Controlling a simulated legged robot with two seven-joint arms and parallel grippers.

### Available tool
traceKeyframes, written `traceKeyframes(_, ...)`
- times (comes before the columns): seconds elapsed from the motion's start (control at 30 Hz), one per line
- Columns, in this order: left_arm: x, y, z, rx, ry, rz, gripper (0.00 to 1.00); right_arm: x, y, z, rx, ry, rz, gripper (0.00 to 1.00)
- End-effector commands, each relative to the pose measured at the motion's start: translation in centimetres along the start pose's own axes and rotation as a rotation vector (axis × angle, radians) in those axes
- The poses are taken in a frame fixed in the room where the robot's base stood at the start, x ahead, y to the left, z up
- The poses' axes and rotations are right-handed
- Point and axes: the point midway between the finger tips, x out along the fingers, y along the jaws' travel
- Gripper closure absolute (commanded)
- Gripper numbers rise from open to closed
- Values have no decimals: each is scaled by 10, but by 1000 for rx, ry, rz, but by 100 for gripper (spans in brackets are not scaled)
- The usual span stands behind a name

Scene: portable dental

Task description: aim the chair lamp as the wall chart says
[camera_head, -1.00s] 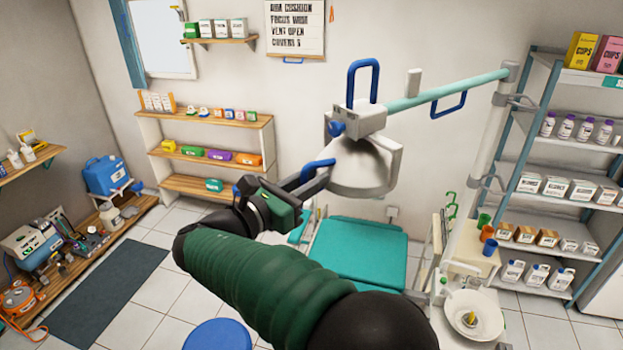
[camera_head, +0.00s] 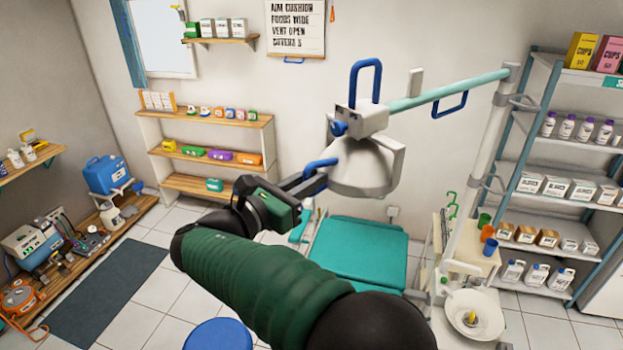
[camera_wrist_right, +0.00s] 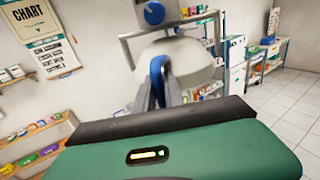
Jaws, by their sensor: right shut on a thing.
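The chair lamp has a white-grey head (camera_head: 360,168) hanging from a teal arm (camera_head: 440,88) on a pole, above the teal chair cushion (camera_head: 360,250). A tall blue loop handle stands on top. My right gripper (camera_head: 312,180) is shut on the short blue handle (camera_head: 322,163) at the head's left side. In the right wrist view the fingers close on this blue handle (camera_wrist_right: 157,68) in front of the lamp head (camera_wrist_right: 180,55). The wall chart (camera_head: 295,27) reads "AIM CUSHION", "FOCUS WIDE", "VENT OPEN"; its last line is unclear. My left gripper is not in view.
A metal shelf (camera_head: 570,155) with boxes and bottles stands at right. A white basin (camera_head: 474,314) is beside the chair. A blue stool (camera_head: 218,335) is at the lower middle. Wooden shelves (camera_head: 205,120) line the back wall. Open floor lies left of the chair.

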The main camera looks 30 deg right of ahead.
Motion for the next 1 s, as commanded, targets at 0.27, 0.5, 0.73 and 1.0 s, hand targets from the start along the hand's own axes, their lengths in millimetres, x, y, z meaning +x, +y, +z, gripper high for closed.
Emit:
traceKeyframes(0.27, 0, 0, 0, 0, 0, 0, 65, -4, 3, -2, -2, 5, 13, 100)
traceKeyframes(0.5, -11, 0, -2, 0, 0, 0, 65, -5, 3, 4, -2, 16, 12, 100)
traceKeyframes(0.73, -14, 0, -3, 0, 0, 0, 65, -5, 3, 1, 3, 27, 13, 100)
traceKeyframes(1.0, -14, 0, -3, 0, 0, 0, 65, -3, 2, 2, 4, 26, 8, 65)
